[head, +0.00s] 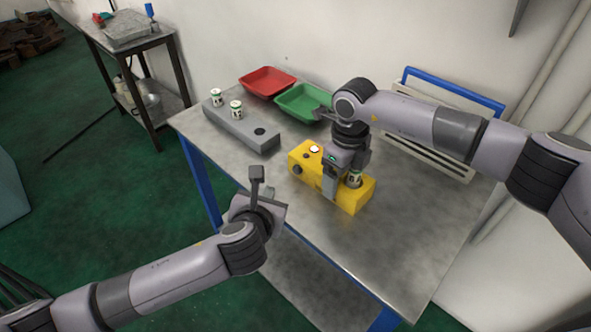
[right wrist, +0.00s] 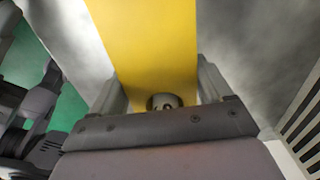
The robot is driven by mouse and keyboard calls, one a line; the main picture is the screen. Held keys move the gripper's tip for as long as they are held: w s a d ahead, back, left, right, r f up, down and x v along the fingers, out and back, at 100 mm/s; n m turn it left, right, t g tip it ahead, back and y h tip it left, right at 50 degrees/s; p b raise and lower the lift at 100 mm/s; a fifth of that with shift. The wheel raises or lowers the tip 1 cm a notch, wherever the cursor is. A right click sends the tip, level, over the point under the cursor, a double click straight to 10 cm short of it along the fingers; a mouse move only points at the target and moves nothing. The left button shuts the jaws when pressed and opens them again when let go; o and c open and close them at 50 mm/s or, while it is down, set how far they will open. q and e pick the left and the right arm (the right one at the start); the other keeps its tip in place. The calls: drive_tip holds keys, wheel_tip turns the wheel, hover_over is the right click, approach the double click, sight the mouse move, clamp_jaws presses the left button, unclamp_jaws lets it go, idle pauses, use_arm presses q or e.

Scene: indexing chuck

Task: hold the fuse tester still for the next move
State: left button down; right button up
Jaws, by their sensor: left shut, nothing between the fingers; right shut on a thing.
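The fuse tester (head: 303,158) is a yellow box on the metal table, with a black knob on its side and a pale lit spot on top. A fuse (head: 354,180) with a white and green label stands upright at its right end. My right gripper (head: 330,184) is shut on the fuse tester from above. In the right wrist view its fingers lie on either side of the yellow body (right wrist: 150,45), with a round grey part between them. My left gripper (head: 257,172) is shut and empty, off the table's left edge.
A grey block (head: 258,136) holds two more fuses (head: 236,108) and an empty hole. A red tray (head: 267,80) and a green tray (head: 291,98) stand by the wall. A blue-framed rack (head: 440,96) is behind my right arm. The table's front right is clear.

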idle(0.9)
drive_tip(key=o, duration=1.1)
wheel_tip(320, 180, up, 12)
drive_tip(key=shift+r, duration=0.1)
